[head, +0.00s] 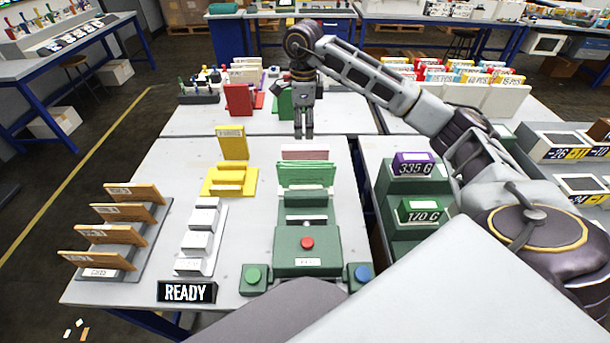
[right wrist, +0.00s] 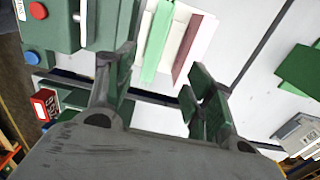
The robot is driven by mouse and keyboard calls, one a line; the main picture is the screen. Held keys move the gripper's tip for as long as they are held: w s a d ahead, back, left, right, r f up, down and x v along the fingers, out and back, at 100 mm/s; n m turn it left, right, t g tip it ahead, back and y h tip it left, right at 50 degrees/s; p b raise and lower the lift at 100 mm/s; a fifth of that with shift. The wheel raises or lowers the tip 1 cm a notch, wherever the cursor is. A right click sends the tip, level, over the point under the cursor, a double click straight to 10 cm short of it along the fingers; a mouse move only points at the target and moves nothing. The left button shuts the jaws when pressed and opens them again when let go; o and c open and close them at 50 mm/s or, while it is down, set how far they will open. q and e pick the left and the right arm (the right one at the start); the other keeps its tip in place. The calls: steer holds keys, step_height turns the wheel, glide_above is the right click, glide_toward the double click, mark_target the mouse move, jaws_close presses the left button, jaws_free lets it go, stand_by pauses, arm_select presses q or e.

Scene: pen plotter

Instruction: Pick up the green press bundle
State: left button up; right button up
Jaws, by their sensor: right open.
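The green press bundle (head: 306,174) stands as upright green sheets at the back of the green press (head: 307,241). A pinkish board (head: 305,152) stands just behind it. In the right wrist view the green bundle (right wrist: 158,42) shows beside a dark red strip (right wrist: 194,48), beyond my fingers. My right gripper (head: 303,134) points down above the table, behind the bundle and apart from it. In the right wrist view it (right wrist: 160,92) is open, with nothing between its fingers. My left gripper is not in view.
A yellow stand (head: 230,181), white blocks (head: 201,238) and a rack of orange boards (head: 118,232) stand left of the press. Green steps with a purple 335 G box (head: 413,164) stand to its right. A red board (head: 238,100) stands on the far table.

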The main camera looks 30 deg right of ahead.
glide_above(304, 163)
step_height(304, 163, down, 7)
steer(key=shift+f, duration=0.8)
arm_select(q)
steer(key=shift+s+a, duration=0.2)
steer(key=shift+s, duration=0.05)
arm_select(e)
steer(key=shift+f, duration=0.1)
